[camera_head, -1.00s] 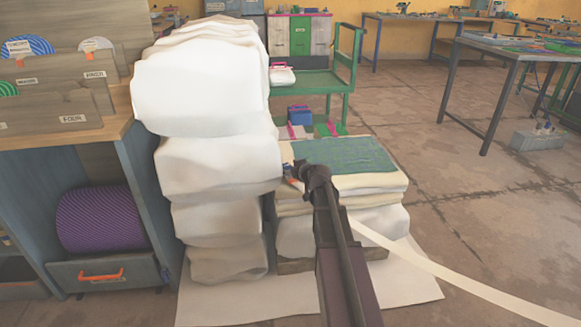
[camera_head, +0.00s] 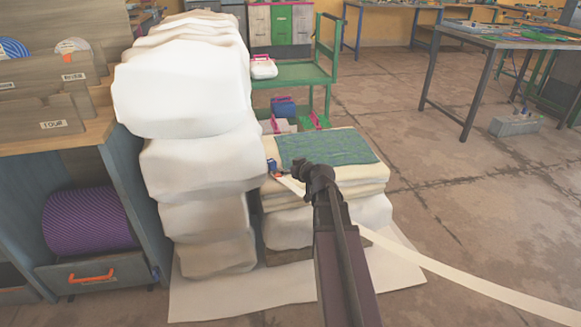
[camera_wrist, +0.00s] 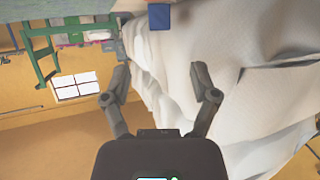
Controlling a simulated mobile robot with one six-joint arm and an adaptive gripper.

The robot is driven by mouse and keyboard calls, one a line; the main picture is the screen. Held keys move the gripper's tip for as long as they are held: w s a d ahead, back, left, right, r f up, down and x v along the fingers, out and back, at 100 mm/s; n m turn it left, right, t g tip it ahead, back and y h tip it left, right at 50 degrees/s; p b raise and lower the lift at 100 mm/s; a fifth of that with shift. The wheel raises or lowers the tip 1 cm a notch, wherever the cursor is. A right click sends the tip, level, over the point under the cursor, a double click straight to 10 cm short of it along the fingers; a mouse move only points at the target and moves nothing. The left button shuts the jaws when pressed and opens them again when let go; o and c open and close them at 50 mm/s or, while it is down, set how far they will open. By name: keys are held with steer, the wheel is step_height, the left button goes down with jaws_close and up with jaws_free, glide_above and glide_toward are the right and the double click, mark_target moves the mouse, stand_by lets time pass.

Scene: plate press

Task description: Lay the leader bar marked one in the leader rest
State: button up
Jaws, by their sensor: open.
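I cannot make out a leader bar marked one or a leader rest in either view. In the wrist view my gripper (camera_wrist: 160,78) is open, its two fingers wide apart with nothing between them. A small blue block (camera_wrist: 159,16) shows beyond the fingertips, and a small blue thing (camera_head: 271,165) shows left of my arm's end in the head view. My arm's end is over the left front of a stack of cream felts (camera_head: 355,185) with a green cloth (camera_head: 330,150) on top; the gripper's fingers are hard to make out there.
A tall white draped pile (camera_head: 190,90) stands close on the left, beside a wooden cabinet (camera_head: 135,180) with a purple roll (camera_head: 88,220). A green trolley (camera_head: 295,75) stands behind. A long pale strip (camera_head: 460,280) runs to the lower right. The floor (camera_head: 460,210) at right is largely clear.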

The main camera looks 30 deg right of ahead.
stand_by(0.3)
steer(key=shift+a, duration=0.1)
steer(key=s+a+f+n+g+y, duration=0.1)
steer(key=s+a+f+g, duration=0.2)
steer(key=a, duration=0.5)
steer(key=s+a+f+g+y, duration=0.1)
steer(key=s+a+f+g, duration=0.2)
steer(key=a, duration=0.5)
steer(key=s+a+f+m+g+h, duration=0.1)
steer(key=s+a+f+g, duration=0.1)
steer(key=s, duration=0.4)
steer(key=s+a+f+m+g+h, duration=0.1)
steer(key=s+a+f+g+h, duration=0.1)
steer(key=s+a+g, duration=0.3)
steer(key=shift+s+a+f, duration=0.55)
steer(key=shift+s+f, duration=0.2)
steer(key=shift+s, duration=0.1)
